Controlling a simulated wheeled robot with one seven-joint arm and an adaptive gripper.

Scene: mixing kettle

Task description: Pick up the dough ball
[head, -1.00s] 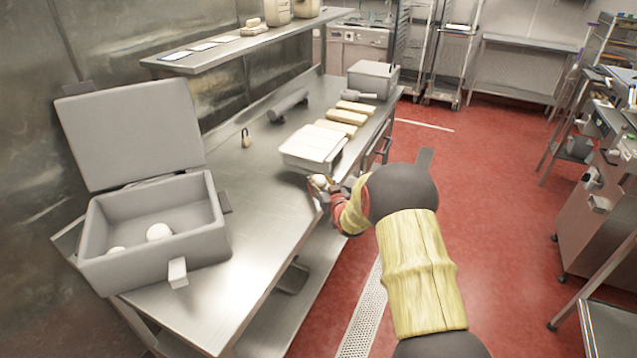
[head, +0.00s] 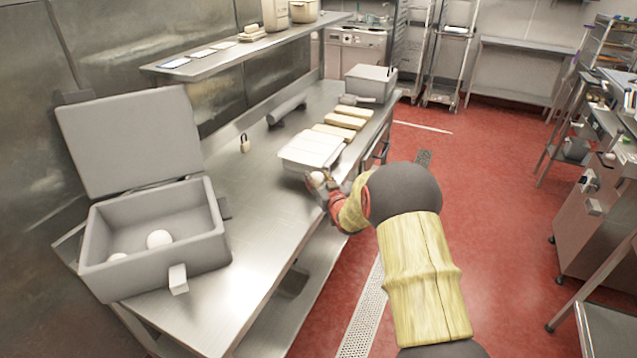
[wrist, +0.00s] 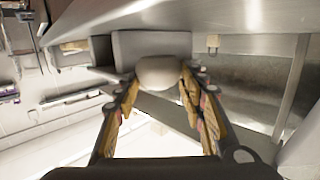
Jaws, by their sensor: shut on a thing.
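A pale dough ball (wrist: 160,73) is held between the two fingers of my gripper (wrist: 158,92) in the wrist view. In the head view the dough ball (head: 317,178) shows at the tip of my gripper (head: 322,186), near the table's right edge, just in front of a white tray. My gripper is shut on it. Two more dough balls (head: 159,239) lie in the open grey box at the left; the other one (head: 117,257) is partly hidden by the front wall.
The grey box (head: 195,262) has its lid (head: 130,140) raised. The white tray (head: 310,147), several pale blocks (head: 332,131), a padlock (head: 244,144), a grey cylinder (head: 286,109) and a closed grey bin (head: 369,85) stand on the steel table (head: 250,240). The table between box and tray is clear.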

